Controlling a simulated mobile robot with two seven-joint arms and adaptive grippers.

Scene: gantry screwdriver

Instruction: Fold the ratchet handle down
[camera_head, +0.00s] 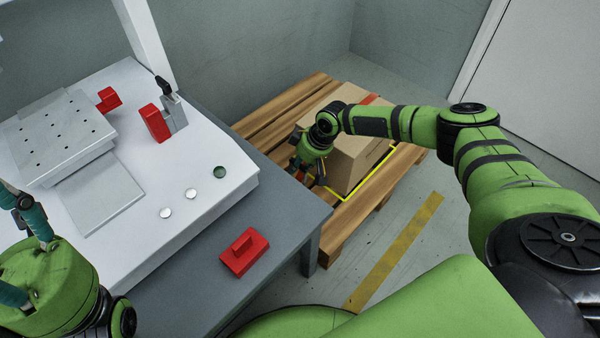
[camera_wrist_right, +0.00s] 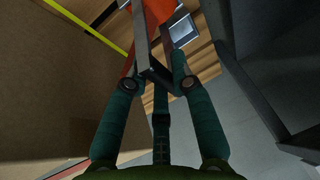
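The orange strap (camera_head: 371,99) runs over the cardboard box (camera_head: 356,150) on the pallet; part of the strap also shows in the right wrist view (camera_wrist_right: 158,12). The ratchet handle (camera_wrist_right: 150,50), a grey metal frame, lies among the teal fingers of my right gripper (camera_wrist_right: 160,70). In the head view my right gripper (camera_head: 312,176) is low at the box's left side and hides the ratchet. Its fingers are close around the handle, but I cannot tell whether they grip it. My left gripper (camera_head: 22,240) is at the left edge, its fingers spread and empty, partly cut off.
The wooden pallet (camera_head: 276,103) carries the box, with a yellow strip at the box's foot. The grey table (camera_head: 291,207) with a white machine (camera_head: 229,182) stands left of the pallet. A red block (camera_head: 244,252) lies on the table. Floor right of the pallet is clear.

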